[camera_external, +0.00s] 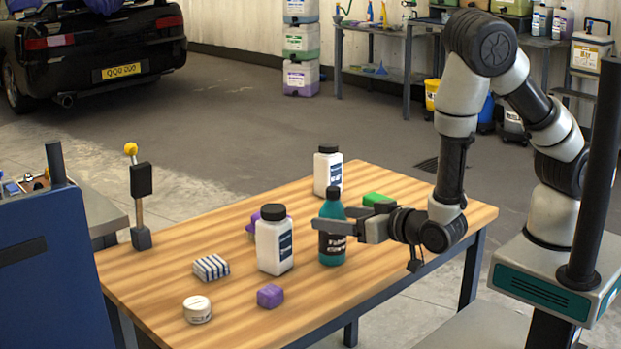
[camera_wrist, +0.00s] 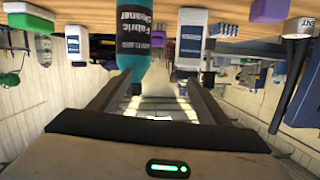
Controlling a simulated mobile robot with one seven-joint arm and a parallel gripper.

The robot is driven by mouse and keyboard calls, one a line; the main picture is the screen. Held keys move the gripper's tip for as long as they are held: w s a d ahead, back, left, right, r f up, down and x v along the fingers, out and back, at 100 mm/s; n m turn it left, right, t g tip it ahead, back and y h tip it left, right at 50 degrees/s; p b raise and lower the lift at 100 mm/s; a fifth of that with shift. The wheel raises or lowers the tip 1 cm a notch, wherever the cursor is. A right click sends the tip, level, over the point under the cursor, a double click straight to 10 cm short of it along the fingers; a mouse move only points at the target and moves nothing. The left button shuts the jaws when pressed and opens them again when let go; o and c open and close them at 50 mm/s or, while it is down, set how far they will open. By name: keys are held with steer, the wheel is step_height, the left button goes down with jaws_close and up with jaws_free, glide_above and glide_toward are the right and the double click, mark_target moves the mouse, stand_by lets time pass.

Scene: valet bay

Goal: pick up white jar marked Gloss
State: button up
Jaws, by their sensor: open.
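A small, low white jar with a pale lid (camera_external: 197,309) sits upright on the wooden table (camera_external: 150,285) near its front left corner. Its label is too small to read. My gripper (camera_external: 325,224) is open above the table, pointing left, and overlaps the teal bottle (camera_external: 333,252) in the external view. In the wrist view, which looks upside down, the two fingers (camera_wrist: 156,84) are apart with nothing held between them. The jar lies well to the left and front of my gripper.
A large white bottle with a black cap (camera_external: 273,248) stands between my gripper and the jar. A purple block (camera_external: 270,296) and striped cloth (camera_external: 211,267) lie near the jar. Another white bottle (camera_external: 327,172) and a green block (camera_external: 376,199) are farther back.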

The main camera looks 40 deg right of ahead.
mark_target(274, 223)
steer(key=s+a+f+n+t+y+b, duration=0.2)
steer(key=s+a+f+n+y, duration=0.1)
steer(key=s+a, duration=0.1)
steer(key=b+x, duration=0.1)
steer(key=x, duration=1.6)
steer(key=shift+w+b, duration=0.25)
steer(key=shift+b, duration=0.1)
steer(key=shift+c, duration=0.2)
jaws_close()
